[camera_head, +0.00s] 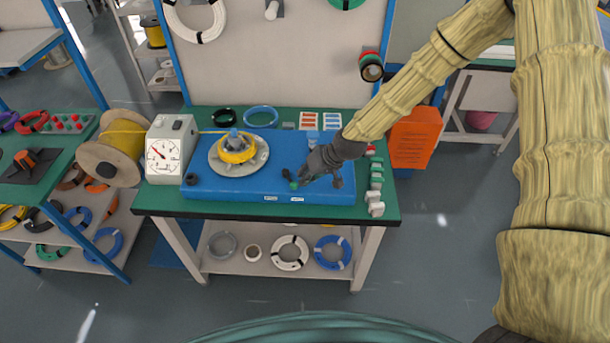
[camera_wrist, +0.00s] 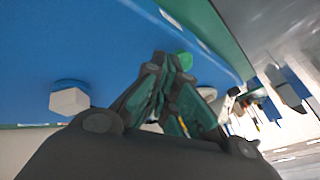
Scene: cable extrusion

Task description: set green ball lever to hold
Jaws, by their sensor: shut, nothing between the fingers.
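The green ball of the lever (camera_head: 294,185) sits near the front edge of the blue machine plate (camera_head: 225,190), right of the turntable. My gripper (camera_head: 304,178) is shut with nothing between its fingers and is right beside the ball. In the wrist view, the green ball (camera_wrist: 184,60) shows just past the tips of my closed fingers (camera_wrist: 172,64). I cannot tell whether they touch. The lever's arm is mostly hidden behind my gripper. Small labels (camera_head: 297,199) lie along the plate's front edge.
A turntable with a yellow cable coil (camera_head: 237,150) stands on the plate. A white dial gauge box (camera_head: 166,155) and a cable spool (camera_head: 103,160) are at the left. Several green and white blocks (camera_head: 376,183) line the table's right edge. A black knob (camera_head: 287,174) is left of my gripper.

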